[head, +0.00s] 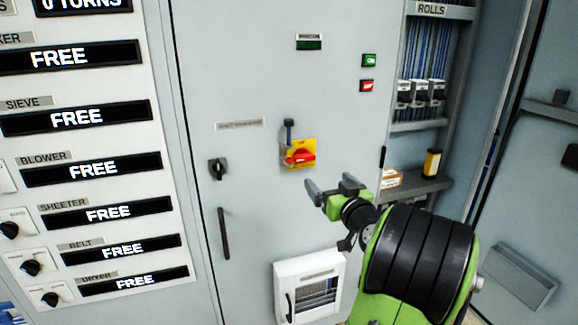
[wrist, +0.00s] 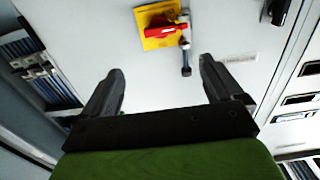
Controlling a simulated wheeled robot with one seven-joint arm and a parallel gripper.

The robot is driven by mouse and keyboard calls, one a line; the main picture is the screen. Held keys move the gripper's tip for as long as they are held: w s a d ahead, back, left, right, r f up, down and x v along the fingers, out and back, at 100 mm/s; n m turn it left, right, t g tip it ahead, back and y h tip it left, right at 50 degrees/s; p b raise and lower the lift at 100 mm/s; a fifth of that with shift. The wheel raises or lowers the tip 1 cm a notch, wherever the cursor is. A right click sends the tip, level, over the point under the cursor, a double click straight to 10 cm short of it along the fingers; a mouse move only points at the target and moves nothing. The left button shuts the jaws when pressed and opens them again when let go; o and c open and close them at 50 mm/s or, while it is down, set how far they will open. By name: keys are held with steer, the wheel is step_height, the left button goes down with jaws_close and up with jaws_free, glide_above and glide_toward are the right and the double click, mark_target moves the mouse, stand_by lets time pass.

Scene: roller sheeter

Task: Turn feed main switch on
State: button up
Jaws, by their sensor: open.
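A red rotary handle (head: 299,157) sits on a yellow plate (head: 309,146) on the grey cabinet door. The handle lies roughly sideways. A dark-headed stem (head: 289,126) stands at the plate's upper left. In the wrist view, which is turned over, the red handle (wrist: 166,31), yellow plate (wrist: 150,42) and stem (wrist: 186,68) show beyond the fingertips. My gripper (head: 331,186) is open and empty, in front of the door and lower right of the plate. Its two fingers also show in the wrist view (wrist: 161,70), apart from the handle.
A black rotary knob (head: 217,168) and a long door handle (head: 223,233) are to the left. Green (head: 369,60) and red (head: 367,86) buttons are at the upper right. A white box (head: 308,290) juts out below. An open bay with shelves (head: 420,125) is at the right.

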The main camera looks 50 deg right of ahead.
mark_target(306, 157)
steer(key=p+x, duration=0.2)
steer(key=x, duration=1.3)
steer(key=shift+p, duration=0.3)
steer(key=c, duration=1)
